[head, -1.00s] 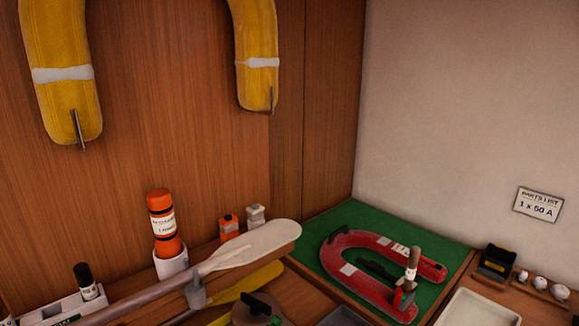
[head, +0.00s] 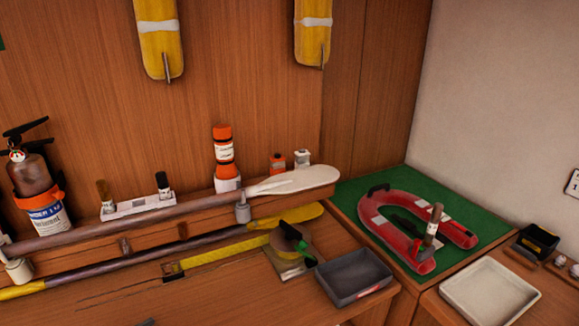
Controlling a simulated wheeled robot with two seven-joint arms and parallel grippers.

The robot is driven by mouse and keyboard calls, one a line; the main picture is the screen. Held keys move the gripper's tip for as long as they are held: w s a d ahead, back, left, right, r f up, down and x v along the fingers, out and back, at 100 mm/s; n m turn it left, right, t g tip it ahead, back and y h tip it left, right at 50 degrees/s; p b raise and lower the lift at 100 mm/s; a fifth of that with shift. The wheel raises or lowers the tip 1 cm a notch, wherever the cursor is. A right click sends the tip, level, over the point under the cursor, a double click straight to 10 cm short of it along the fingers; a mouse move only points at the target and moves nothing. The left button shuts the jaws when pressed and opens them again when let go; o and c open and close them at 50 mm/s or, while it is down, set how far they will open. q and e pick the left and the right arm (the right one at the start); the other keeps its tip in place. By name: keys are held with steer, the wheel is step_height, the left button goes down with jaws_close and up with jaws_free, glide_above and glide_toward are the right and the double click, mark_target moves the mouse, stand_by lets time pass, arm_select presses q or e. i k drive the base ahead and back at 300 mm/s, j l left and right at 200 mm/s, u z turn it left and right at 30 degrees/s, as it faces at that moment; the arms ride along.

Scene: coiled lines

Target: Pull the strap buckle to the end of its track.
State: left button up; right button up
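A flat yellow strap (head: 225,258) lies along the wooden bench top in the head view. Its right end meets a round tan reel (head: 291,246) with a green and black handle on top. At its left end sits a small dark frame with yellow in it, which looks like the strap buckle (head: 172,271). A thin dark line, perhaps the track (head: 120,287), runs left from the buckle along the bench.
A grey tray (head: 353,279) stands right of the reel. Two paddles lie behind the strap, one (head: 295,181) raised on supports. A fire extinguisher (head: 38,190) stands at left. A red horseshoe float (head: 408,243) lies on a green mat. The bench front is mostly clear.

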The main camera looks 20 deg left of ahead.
mark_target(176, 271)
steer(key=k+l, duration=0.2)
steer(key=l, duration=0.2)
steer(key=k+l, duration=0.15)
steer(key=l, duration=0.2)
steer(key=k+l, duration=0.2)
steer(key=l, duration=0.2)
